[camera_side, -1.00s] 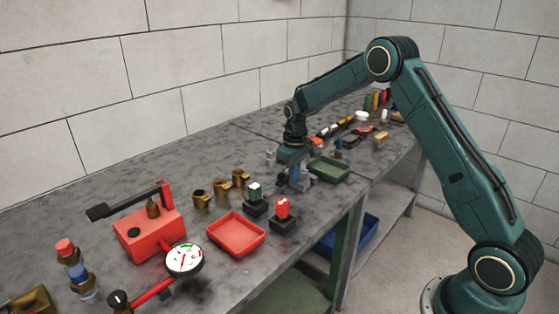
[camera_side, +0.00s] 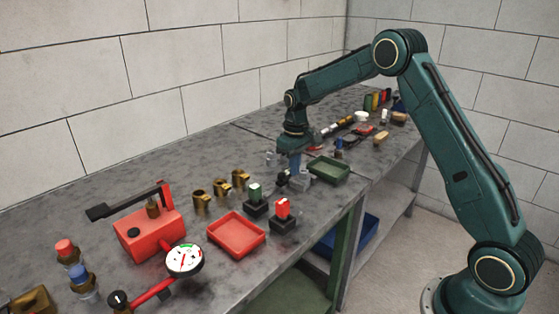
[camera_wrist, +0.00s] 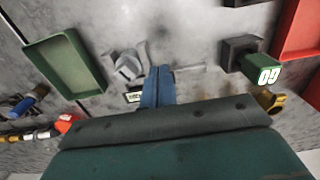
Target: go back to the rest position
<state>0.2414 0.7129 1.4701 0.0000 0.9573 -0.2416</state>
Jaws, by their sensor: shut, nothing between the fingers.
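My gripper (camera_side: 295,168) points down above the workbench (camera_side: 150,185), at the near-left side of the green tray. In the wrist view its two blue fingers (camera_wrist: 158,82) are closed together with nothing between them. A grey fitting (camera_wrist: 128,66) lies on the bench just left of the fingertips there. The green tray (camera_wrist: 62,65) is farther left and empty; it also shows in the side view (camera_side: 330,170). The green button labelled GO (camera_wrist: 266,76) stands on a dark base to the right.
The red button (camera_side: 283,208) and red tray (camera_side: 238,234) stand nearer the side camera. Several small items crowd the bench's far end. The air above the bench is clear.

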